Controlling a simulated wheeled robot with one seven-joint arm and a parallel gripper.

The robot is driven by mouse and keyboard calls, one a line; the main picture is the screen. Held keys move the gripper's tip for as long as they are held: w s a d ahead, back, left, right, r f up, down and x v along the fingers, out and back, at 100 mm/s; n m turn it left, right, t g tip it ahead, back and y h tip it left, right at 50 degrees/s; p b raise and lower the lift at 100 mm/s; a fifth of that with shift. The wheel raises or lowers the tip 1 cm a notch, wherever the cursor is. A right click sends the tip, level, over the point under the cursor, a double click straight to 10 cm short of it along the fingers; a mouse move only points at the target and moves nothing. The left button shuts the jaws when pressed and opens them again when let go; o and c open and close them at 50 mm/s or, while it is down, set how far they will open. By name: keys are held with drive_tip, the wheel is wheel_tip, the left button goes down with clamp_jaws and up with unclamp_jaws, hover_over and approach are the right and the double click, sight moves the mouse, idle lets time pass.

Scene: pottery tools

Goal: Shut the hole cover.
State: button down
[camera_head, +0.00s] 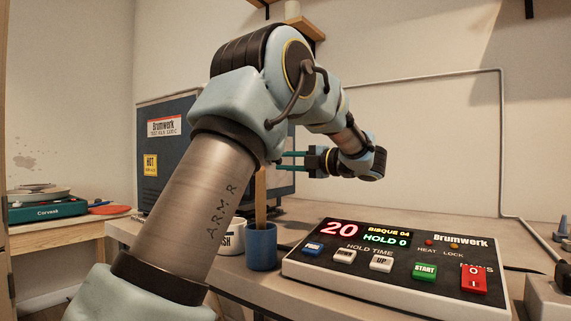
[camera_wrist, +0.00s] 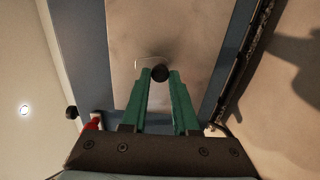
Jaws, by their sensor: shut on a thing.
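My gripper (camera_wrist: 160,79) has two green fingers shut on a round black knob (camera_wrist: 159,72) in the wrist view. The knob sits in front of a pale metal panel (camera_wrist: 185,35), and a short thin curved line shows just left of it. The knob looks like the hole cover's handle, but the cover's outline and the hole cannot be made out.
A control box (camera_head: 395,262) with lit displays and buttons stands on the bench at the right. A blue cup (camera_head: 262,246) holding a wooden stick and a white cup (camera_head: 233,238) stand below my arm.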

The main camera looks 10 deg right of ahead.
drive_tip(key=c, duration=0.7)
unclamp_jaws()
drive_tip(key=shift+s+d, duration=0.1)
drive_tip(key=v, duration=1)
drive_tip(key=shift+s+d, duration=0.2)
drive_tip(key=shift+d, duration=0.05)
